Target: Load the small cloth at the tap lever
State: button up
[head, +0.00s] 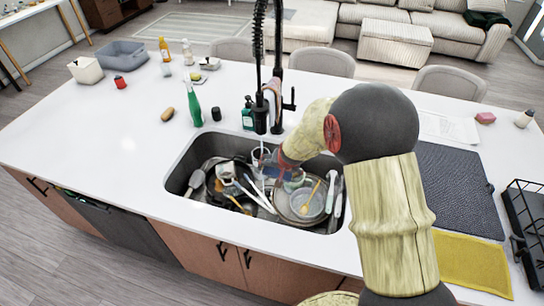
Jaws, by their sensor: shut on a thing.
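The black tap (278,60) stands behind the sink, with its small side lever (291,100) pointing right. A small pale pinkish-beige thing that looks like the cloth (272,88) hangs against the tap, beside the lever. My arm reaches over the sink from the right. My gripper (284,176) points down into the sink, below and in front of the tap, apart from that cloth. It is small and blurred among the dishes. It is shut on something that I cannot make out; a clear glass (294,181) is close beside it.
The sink (180,180) is crowded with pans, bowls, cups and utensils. A green bottle (193,105) and a dark soap bottle (248,114) stand behind it. A dark mat (455,185), yellow cloth (470,262) and black rack (528,215) are at right. The left counter is mostly clear.

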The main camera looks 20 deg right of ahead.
jog(key=shift+r, duration=0.1)
jog(key=s+r+p, duration=0.1)
jog(key=s+r, duration=0.2)
jog(key=s, duration=0.2)
jog(key=shift+r, duration=0.4)
jog(key=shift+n, duration=0.3)
dwell(0.7)
